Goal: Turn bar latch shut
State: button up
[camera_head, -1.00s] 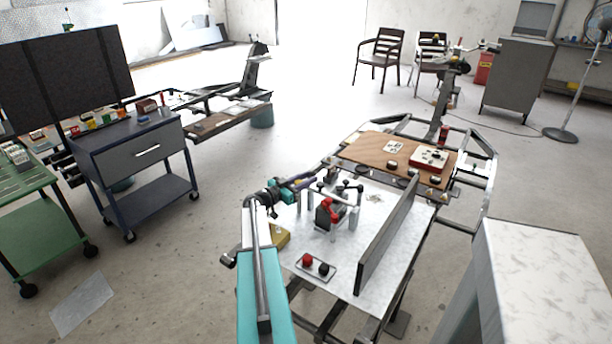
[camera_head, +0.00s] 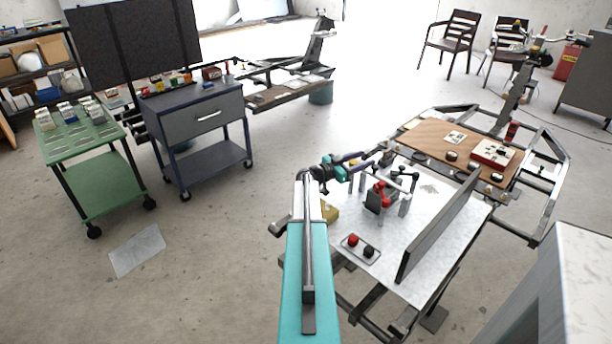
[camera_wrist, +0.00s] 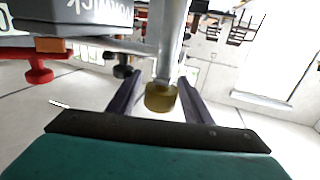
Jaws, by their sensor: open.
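In the wrist view a grey metal bar (camera_wrist: 168,45) with a brass-coloured end (camera_wrist: 160,97) lies between the two dark fingers of my gripper (camera_wrist: 160,82). The fingers are apart, one on each side of the bar; I cannot tell whether either touches it. The bar looks like the latch bar, but its pivot is not clear. In the head view my gripper (camera_head: 358,160) is at the left far edge of the white bench top (camera_head: 425,255), beside a fixture with grey posts and a red clamp (camera_head: 381,194). The bar is too small to make out there.
Black knobs (camera_wrist: 122,71) and a red knob (camera_wrist: 38,72) sit close left of the fingers. A plate with a red and a black button (camera_head: 361,249) lies on the bench. An upright grey panel (camera_head: 437,228) stands right of the fixture. A blue cart (camera_head: 205,160) stands left.

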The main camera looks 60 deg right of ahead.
jog(key=shift+w+f+n+t+h+b, duration=0.15)
jog(key=shift+n+t+h+b, duration=0.25)
jog(key=shift+n+t+b, duration=0.55)
jog(key=shift+w+d+t+h+b, duration=0.15)
jog(key=shift+t+h+b, duration=0.15)
jog(key=shift+t+b, duration=0.6)
jog(key=n+t+b, duration=0.1)
jog(key=b, duration=0.2)
jog(key=n+t+b, duration=0.1)
jog(key=b, duration=0.2)
jog(key=shift+w+t+h, duration=0.35)
jog(key=shift+h, duration=0.05)
jog(key=shift+w+a+n, duration=0.1)
jog(key=shift+a+n, duration=0.15)
jog(key=w+a+p, duration=0.1)
jog(key=w+a, duration=0.1)
jog(key=a, duration=1.1)
jog(key=w+a+f+n+t+y+p, duration=0.1)
jog(key=w+a+f+n+t, duration=0.1)
jog(key=w, duration=0.7)
jog(key=w+a+f+n+t+y+p, duration=0.1)
jog(key=w+a+f+n+t+p, duration=0.1)
jog(key=w+a+t, duration=0.5)
jog(key=shift+w+a+f+n, duration=0.3)
jog(key=shift+w+f+n, duration=0.3)
jog(key=shift+w+n, duration=0.8)
jog(key=shift+w, duration=0.15)
